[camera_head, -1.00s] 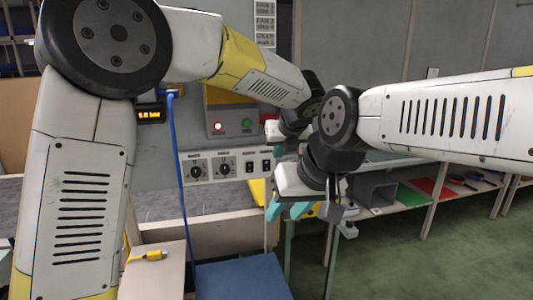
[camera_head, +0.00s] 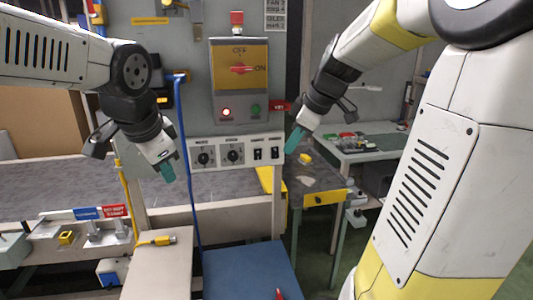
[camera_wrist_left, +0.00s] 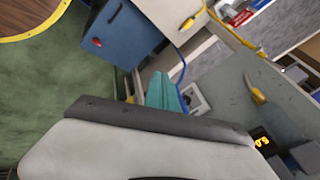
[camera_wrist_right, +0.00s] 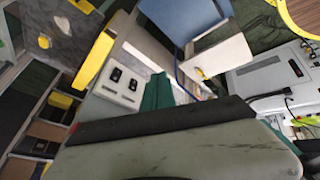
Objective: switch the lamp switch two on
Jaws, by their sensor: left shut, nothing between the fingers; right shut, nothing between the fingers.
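A white switch panel (camera_head: 219,154) on the grey wall carries two round knobs and two small black rocker switches. The left rocker (camera_head: 258,154) and the right rocker (camera_head: 275,153) have labels too small to read, and I cannot tell which way either is tipped. Both rockers show in the right wrist view, on the panel (camera_wrist_right: 112,90). My right gripper (camera_head: 293,140) is shut and empty, just right of the panel's right end in the head view. My left gripper (camera_head: 168,173) is shut and empty, left of and below the knobs. Both have teal fingers.
A yellow box with a red rotary switch (camera_head: 240,69) and red and green buttons sits above the panel. A blue cable (camera_head: 180,130) hangs at its left. A blue box (camera_head: 250,272) stands below. A yellow plug (camera_head: 157,241) lies on a beige top.

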